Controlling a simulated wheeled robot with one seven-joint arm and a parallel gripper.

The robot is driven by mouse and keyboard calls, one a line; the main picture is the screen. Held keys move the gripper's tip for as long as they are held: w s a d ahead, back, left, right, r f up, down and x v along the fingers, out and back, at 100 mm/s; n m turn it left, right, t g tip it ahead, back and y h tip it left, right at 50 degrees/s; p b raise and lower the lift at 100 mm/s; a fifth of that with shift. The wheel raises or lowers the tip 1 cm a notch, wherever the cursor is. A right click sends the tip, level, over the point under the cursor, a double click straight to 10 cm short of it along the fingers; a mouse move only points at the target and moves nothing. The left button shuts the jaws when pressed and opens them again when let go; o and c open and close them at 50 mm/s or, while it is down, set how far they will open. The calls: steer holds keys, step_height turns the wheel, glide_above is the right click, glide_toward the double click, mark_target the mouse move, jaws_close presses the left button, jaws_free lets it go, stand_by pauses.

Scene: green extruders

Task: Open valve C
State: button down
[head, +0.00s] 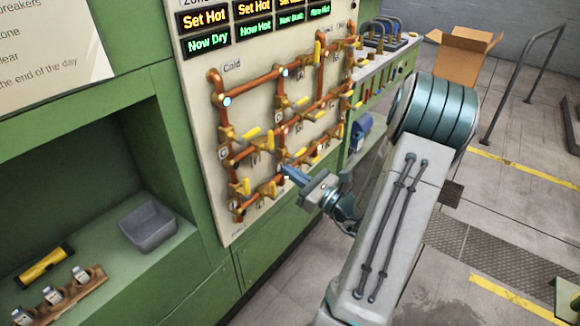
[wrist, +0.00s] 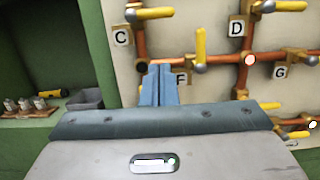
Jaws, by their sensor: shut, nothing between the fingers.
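Valve C has a yellow lever (wrist: 152,13) at the top of the wrist view, above and right of its "C" label (wrist: 121,36). The lever points right, across the vertical copper pipe it sits on. In the head view the lever (head: 249,134) is at the panel's left side. My gripper (wrist: 158,72) has its two blue fingers together and empty, below valve C's lever in the wrist view and apart from it. In the head view my gripper (head: 287,170) is in front of the lower middle of the panel, right of and below valve C. The fingers partly cover the pipework behind.
An upright yellow lever (wrist: 200,42) stands right of my fingers, near the "F" label (wrist: 181,78). Valve D's lever (wrist: 285,6) points right. More pipes and levers crowd the panel. A recess at left holds a grey bin (head: 149,227) and several small bottles on a wooden rack (head: 60,298).

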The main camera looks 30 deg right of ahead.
mark_target(250, 135)
steer(key=w+a+r+p, duration=0.3)
steer(key=w+r, duration=0.1)
steer(key=w, duration=0.4)
steer(key=shift+w+r, duration=0.4)
